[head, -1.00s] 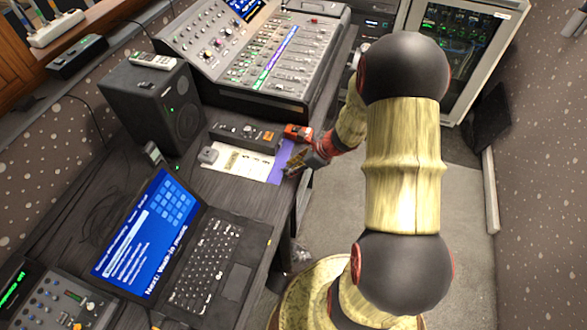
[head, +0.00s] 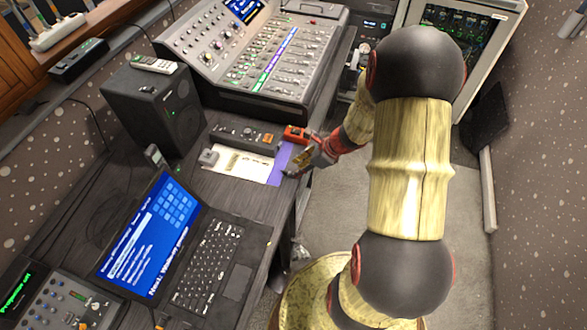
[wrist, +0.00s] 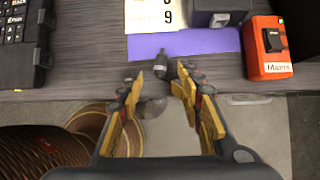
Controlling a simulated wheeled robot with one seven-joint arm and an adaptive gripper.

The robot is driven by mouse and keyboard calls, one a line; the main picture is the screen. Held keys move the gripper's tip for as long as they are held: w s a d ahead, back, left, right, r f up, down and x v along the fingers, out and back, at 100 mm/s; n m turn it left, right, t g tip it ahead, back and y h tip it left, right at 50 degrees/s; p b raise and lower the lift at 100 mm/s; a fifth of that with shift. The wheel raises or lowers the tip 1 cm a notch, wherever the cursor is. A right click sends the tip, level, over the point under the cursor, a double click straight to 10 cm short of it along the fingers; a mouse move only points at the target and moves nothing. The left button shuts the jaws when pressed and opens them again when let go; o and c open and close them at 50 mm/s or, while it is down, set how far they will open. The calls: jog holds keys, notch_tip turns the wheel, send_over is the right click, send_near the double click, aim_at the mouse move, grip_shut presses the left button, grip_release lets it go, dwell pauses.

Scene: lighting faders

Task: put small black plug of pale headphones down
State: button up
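A small black plug (wrist: 162,64) shows in the wrist view, at the front edge of the desk just below a purple strip (wrist: 190,42). My gripper (wrist: 158,80) is open, with one yellow-and-black finger on each side of the plug and visible gaps between. In the head view my gripper (head: 293,167) is at the desk edge by the purple strip (head: 282,160), and the plug cannot be made out there. A greyish rounded object (wrist: 151,107) shows between the fingers beyond the desk edge; I cannot tell whether it is the pale headphones.
An orange box (wrist: 268,48) stands on the desk right of the plug. A white paper (head: 240,166), a laptop (head: 205,265), a speaker (head: 152,105) and a mixing console (head: 265,65) fill the desk. Bare desk lies left of the plug. Open floor (head: 325,205) lies right of the desk.

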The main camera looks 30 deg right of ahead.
jog(key=p+v, duration=0.2)
jog(key=v, duration=0.6)
jog(key=s+a+r+n+g+h, duration=0.1)
jog(key=s+a+r+n, duration=0.1)
jog(key=a+r+n, duration=1.2)
jog(key=s+a+r+n+t+h, duration=0.1)
jog(key=s+a+r+n+h, duration=0.2)
jog(key=s+r+n, duration=0.8)
notch_tip(320, 180, up, 2)
jog(key=a+n, duration=0.2)
jog(key=n, duration=0.1)
jog(key=shift+s, duration=0.3)
jog(key=shift+c, duration=0.6)
